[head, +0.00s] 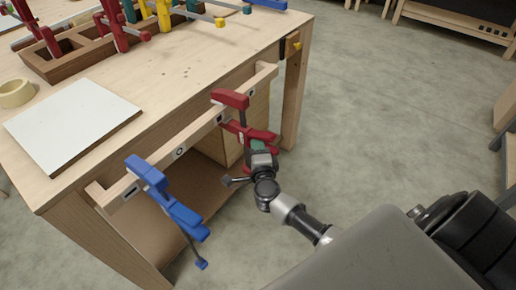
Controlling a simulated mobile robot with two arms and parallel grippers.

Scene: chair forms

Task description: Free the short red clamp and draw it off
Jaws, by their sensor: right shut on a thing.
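The short red clamp (230,99) sits on the wooden rail (199,134) along the front of the workbench. Its upper jaw lies over the rail and its lower red part hangs below. Whether its jaws still press on the rail is too small to tell. My right gripper (258,149) is at the lower end of the red clamp, shut on it, and hides part of that end. My left gripper is not in view.
A blue clamp (147,172) hangs on the same rail to the left. On the bench top lie a white board (72,122), a tape roll (14,93) and a wooden rack (63,65) with several coloured clamps.

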